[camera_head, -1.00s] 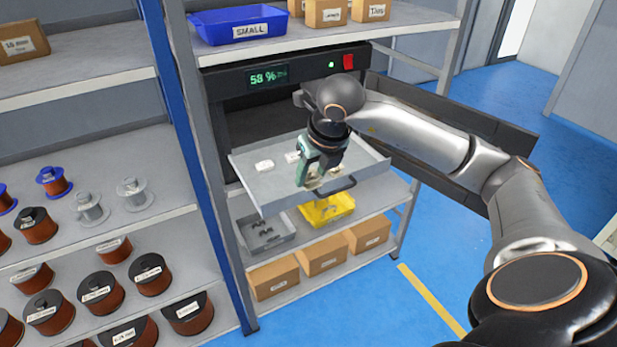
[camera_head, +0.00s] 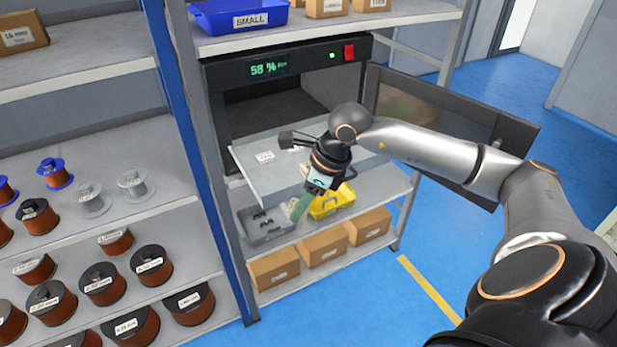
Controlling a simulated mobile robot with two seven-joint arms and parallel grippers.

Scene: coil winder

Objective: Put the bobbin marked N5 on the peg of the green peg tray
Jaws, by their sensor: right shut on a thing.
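My right gripper (camera_head: 301,205) has greenish fingers. It points down in front of the pulled-out grey tray (camera_head: 256,178), above the lower shelf and left of a yellow bin (camera_head: 330,203). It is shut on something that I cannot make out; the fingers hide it. Several bobbins stand on the left rack: a copper one with blue flanges (camera_head: 55,174), grey ones (camera_head: 91,199) and larger dark-capped copper ones (camera_head: 103,284). Their labels are too small to read, so I cannot pick out N5. I cannot make out a green peg tray. My left gripper is out of view.
The open cabinet (camera_head: 225,105) has a lit display, with its door (camera_head: 430,115) swung out right behind my arm. A grey bin (camera_head: 246,226) with dark pieces stands beside the yellow bin. Cardboard boxes (camera_head: 323,250) stand below. A blue post (camera_head: 195,150) separates the racks.

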